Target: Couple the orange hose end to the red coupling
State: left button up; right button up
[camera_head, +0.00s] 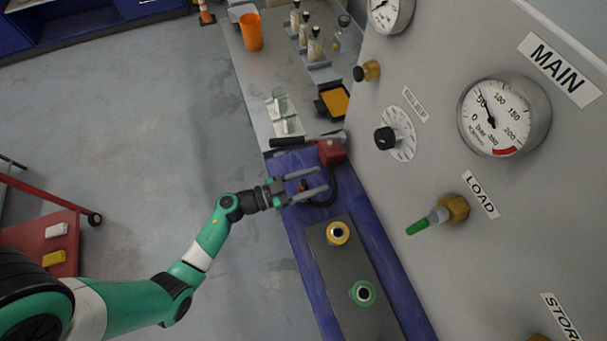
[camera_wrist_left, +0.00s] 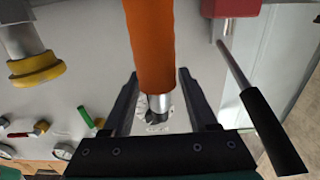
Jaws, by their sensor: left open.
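My left gripper (camera_head: 307,183) is open over the blue bench, next to a red block. In the left wrist view its two dark fingers (camera_wrist_left: 155,100) stand on either side of the orange hose end (camera_wrist_left: 152,45), an orange sleeve with a metal tip. A gap shows on both sides of the sleeve. In the head view the hose end is small and mostly hidden by the gripper. I cannot make out a red coupling for certain. A yellow-ringed coupling (camera_head: 338,233) and a green-ringed coupling (camera_head: 363,293) stand on a dark plate. My right gripper is not in view.
The red block (camera_head: 331,152) carries a lever with a black handle (camera_wrist_left: 268,130) close beside the gripper. The gauge panel (camera_head: 440,200) rises along the right, with a green-handled valve (camera_head: 430,221). An orange cup (camera_head: 250,32) and bottles (camera_head: 315,45) stand farther back.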

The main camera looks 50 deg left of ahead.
pick_arm(q)
jog(key=shift+w, duration=0.1)
grip_shut()
dwell(1.3)
